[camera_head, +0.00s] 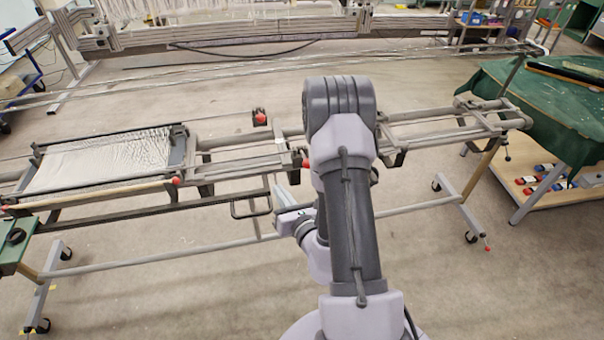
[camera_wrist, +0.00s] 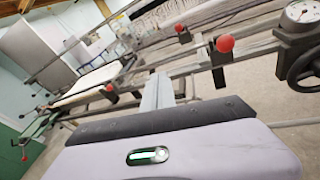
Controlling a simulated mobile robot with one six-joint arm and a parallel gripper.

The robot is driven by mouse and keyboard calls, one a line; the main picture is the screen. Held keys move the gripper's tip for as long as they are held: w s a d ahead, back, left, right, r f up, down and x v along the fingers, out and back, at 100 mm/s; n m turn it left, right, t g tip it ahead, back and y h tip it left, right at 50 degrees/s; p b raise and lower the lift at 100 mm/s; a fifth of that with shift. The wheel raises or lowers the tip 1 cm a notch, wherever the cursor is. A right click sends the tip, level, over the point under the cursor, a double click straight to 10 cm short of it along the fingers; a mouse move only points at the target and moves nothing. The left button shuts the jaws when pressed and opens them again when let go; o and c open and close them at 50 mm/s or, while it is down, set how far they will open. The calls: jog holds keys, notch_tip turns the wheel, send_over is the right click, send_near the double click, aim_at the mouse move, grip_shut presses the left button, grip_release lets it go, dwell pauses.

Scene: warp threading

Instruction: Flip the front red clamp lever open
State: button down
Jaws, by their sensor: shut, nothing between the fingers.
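Several red ball-ended levers sit on the grey rail frame. The nearest red lever (camera_wrist: 225,44) in the wrist view is right of my gripper (camera_wrist: 158,84) and beyond its tip. What seems the same red ball (camera_head: 306,163) shows in the head view at the left edge of my arm. Another red lever (camera_wrist: 179,28) is farther off, likely the back one (camera_head: 261,118) in the head view. My gripper (camera_head: 281,190) is shut and empty, in front of the rails and below the nearest ball. I see no contact with a lever. My arm hides part of the frame.
A framed white sheet (camera_head: 105,157) lies at the left of the rails, with a red ball (camera_head: 176,181) at its near corner. A dial gauge (camera_wrist: 302,12) and dark handwheel (camera_wrist: 306,68) stand at right in the wrist view. A green-covered table (camera_head: 550,108) is at far right.

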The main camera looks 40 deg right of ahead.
jog(key=s+d+f+m+g+h, duration=0.3)
jog(key=s+d+f+h, duration=0.1)
jog(key=s+d+f, duration=0.1)
jog(key=shift+s+d+f, duration=0.4)
jog(key=shift+s+d, duration=0.1)
jog(key=shift+s, duration=0.45)
jog(key=w+d+b, duration=0.1)
jog(key=w+d, duration=0.5)
jog(key=w, duration=0.3)
jog(key=shift+w+d+r, duration=0.15)
jog(key=shift+w+r, duration=0.25)
jog(key=shift+r, duration=0.05)
jog(key=shift+r, duration=0.1)
